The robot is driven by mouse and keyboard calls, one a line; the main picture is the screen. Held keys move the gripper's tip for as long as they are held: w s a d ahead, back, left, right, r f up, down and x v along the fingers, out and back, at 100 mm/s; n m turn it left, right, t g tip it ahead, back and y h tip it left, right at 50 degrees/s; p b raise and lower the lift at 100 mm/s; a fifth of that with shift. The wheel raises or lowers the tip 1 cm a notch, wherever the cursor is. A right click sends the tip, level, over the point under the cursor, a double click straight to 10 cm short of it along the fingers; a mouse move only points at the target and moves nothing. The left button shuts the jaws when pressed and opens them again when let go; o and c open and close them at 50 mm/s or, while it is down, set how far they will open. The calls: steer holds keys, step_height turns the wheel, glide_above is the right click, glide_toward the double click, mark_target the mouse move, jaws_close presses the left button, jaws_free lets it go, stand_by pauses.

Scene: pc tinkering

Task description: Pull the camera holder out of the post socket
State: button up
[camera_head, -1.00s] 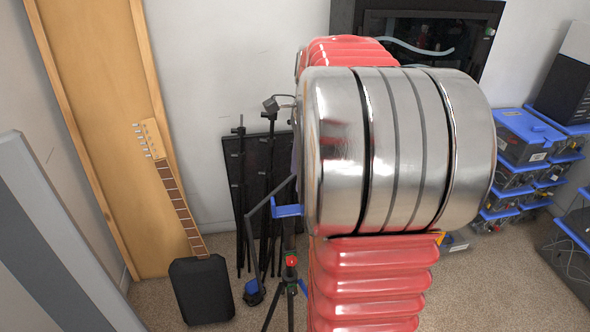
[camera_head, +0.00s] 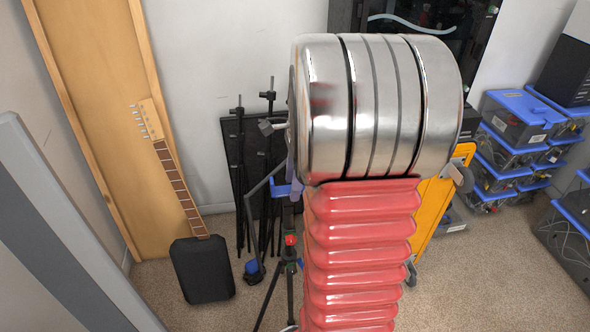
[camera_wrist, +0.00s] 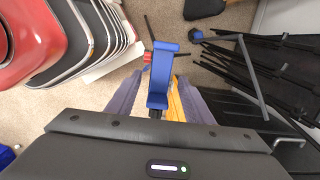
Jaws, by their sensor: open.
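The blue camera holder (camera_wrist: 160,75) shows in the wrist view between the two purple fingers of my gripper (camera_wrist: 160,82). The fingers are open, one on each side of it; I cannot tell whether either touches it. In the head view the blue holder (camera_head: 287,190) is partly hidden behind my arm, and a purple finger of my gripper (camera_head: 294,182) shows beside it. A dark stand with a red part (camera_head: 290,241) is below the holder in the head view. The post socket itself cannot be made out.
Dark stands (camera_head: 240,165) lean by the wall behind. A guitar (camera_head: 178,185) and a black case (camera_head: 201,270) stand left of them. An orange panel (camera_head: 437,205) and blue-lidded boxes (camera_head: 520,115) are at the right. Carpet (camera_head: 160,300) is open at the front left.

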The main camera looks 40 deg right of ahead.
steer(key=shift+w+a+f, duration=0.1)
steer(key=shift+a+f, duration=0.1)
steer(key=shift+f, duration=1.7)
jaws_close()
steer(key=shift+r, duration=0.75)
steer(key=shift+r, duration=2.3)
